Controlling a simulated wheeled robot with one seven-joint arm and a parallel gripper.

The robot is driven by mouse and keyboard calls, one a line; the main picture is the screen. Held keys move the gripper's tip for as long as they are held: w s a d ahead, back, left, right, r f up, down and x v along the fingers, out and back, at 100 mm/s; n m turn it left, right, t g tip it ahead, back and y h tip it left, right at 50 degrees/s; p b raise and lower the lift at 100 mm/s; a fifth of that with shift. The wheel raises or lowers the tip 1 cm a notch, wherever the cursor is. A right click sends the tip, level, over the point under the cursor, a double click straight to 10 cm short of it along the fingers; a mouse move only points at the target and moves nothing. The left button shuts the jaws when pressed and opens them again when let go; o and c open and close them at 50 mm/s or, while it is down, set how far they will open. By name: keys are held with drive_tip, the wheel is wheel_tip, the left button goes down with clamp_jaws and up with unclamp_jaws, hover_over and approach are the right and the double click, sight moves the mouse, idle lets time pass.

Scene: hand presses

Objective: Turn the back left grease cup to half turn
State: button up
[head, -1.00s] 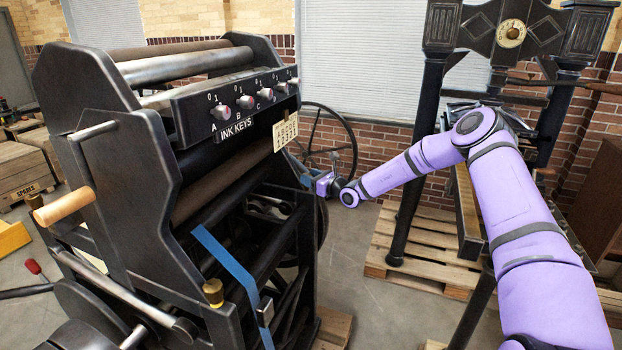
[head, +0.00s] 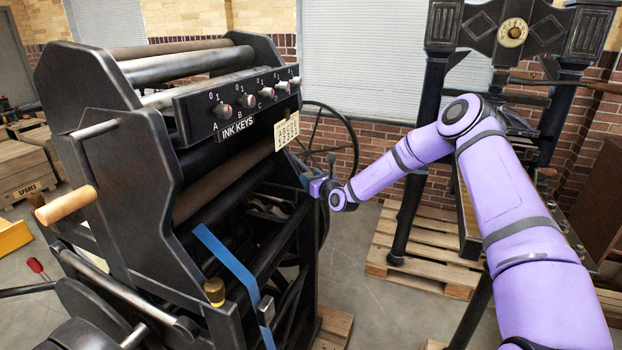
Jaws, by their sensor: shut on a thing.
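The black press (head: 150,190) fills the left half of the head view. A brass grease cup (head: 214,291) stands upright at its near lower corner, with no gripper at it. My gripper (head: 306,182) is small and far off, at the right edge of the press's far side frame. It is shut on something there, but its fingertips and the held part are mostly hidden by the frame. I see no second grease cup clearly, so its turn cannot be read.
A spoked handwheel (head: 352,140) stands just behind my gripper. A blue strap (head: 232,262) hangs on the press's near side. A second press (head: 408,215) stands on a wooden pallet (head: 425,275) at right. Bare floor lies between the presses.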

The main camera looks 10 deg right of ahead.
drive_tip(key=shift+f, duration=0.1)
drive_tip(key=o, duration=0.9)
drive_tip(key=v, duration=1.1)
drive_tip(key=shift+w, duration=0.1)
